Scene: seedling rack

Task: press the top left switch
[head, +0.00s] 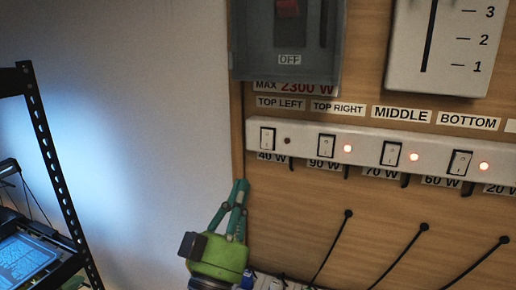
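The top left switch (267,138) is a white rocker at the left end of a white switch strip (225,0), under the label TOP LEFT (281,103). The small lamp (287,140) beside it is dark. My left gripper (240,189), with a green body and teal fingers, points up below and left of this switch, apart from it in the picture. Its fingertips appear together with nothing between them. My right gripper is not in view.
Three more switches (326,147) to the right have red lamps lit. A grey breaker box (244,45) and a white slider box (408,55) sit above. Black cables (334,247) hang below. A dark rack (50,160) stands at left; plain wall lies between.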

